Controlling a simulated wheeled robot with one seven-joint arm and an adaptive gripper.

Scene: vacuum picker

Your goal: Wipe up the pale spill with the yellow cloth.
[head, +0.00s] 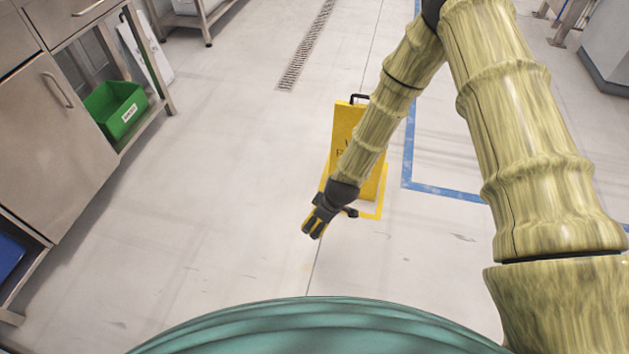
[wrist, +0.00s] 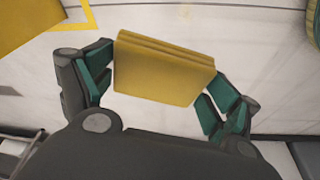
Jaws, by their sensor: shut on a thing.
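My gripper (head: 313,226) hangs above the pale floor near the middle of the head view. In the wrist view, its fingers (wrist: 160,85) are shut on the folded yellow cloth (wrist: 163,70), one on each side. The cloth looks like a thick, layered pad and is slightly tilted in the picture. In the head view, only a little yellow shows at the fingers.
A yellow floor sign (head: 346,122) stands just behind my gripper. Steel cabinets (head: 55,150) and a shelf with a green bin (head: 113,110) line the left. A floor drain (head: 305,45) and blue floor tape (head: 440,190) lie beyond. The floor left of my gripper is clear.

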